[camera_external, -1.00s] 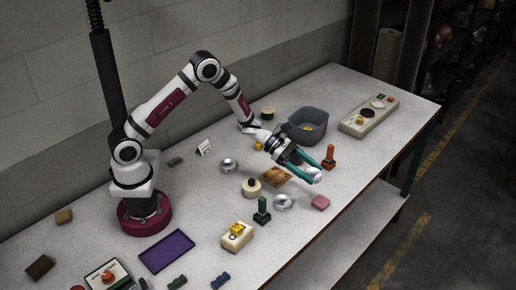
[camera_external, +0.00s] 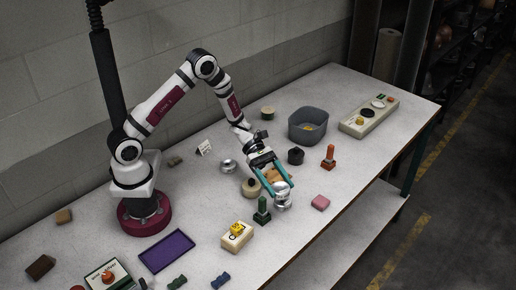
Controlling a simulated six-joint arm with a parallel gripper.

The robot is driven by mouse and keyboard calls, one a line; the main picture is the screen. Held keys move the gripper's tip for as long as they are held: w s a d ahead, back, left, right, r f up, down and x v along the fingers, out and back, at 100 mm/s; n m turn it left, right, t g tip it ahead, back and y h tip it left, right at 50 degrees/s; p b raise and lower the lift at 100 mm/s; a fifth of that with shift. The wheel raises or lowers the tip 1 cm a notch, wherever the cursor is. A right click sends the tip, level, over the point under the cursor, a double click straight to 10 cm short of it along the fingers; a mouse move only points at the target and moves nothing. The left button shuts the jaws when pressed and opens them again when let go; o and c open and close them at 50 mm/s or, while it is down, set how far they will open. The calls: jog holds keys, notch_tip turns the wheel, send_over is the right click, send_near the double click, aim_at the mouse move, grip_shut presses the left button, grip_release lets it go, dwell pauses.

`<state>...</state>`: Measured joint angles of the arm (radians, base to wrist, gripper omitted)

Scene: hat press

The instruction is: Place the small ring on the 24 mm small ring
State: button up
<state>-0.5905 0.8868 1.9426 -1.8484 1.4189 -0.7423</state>
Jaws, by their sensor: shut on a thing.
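My gripper (camera_external: 281,190), with teal fingers, is shut on a small silver ring (camera_external: 281,186). It holds the ring directly over another silver ring (camera_external: 283,204) on the table, near the front edge. In this view the held ring overlaps the top of the lower one; I cannot tell whether they touch. A third silver ring (camera_external: 228,166) lies on the table to the left, behind the gripper. No size marking on any ring is readable.
Close by are a green stamp-like piece (camera_external: 262,212), a cream round piece (camera_external: 251,187), a pink block (camera_external: 320,202), an orange stamp-like piece (camera_external: 328,158) and a black round piece (camera_external: 295,156). A grey bin (camera_external: 308,138) stands farther back. The table right of the pink block is bare.

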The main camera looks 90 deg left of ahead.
aim_at(281, 183)
jog(key=a+f, duration=0.1)
jog(key=w+a, duration=0.1)
jog(key=shift+a+f, duration=0.3)
jog(key=shift+f, duration=0.1)
notch_tip(281, 183, down, 4)
jog(key=shift+w+a+f, duration=0.1)
jog(key=shift+a, duration=0.05)
jog(key=shift+f, duration=0.1)
jog(key=o, duration=1.5)
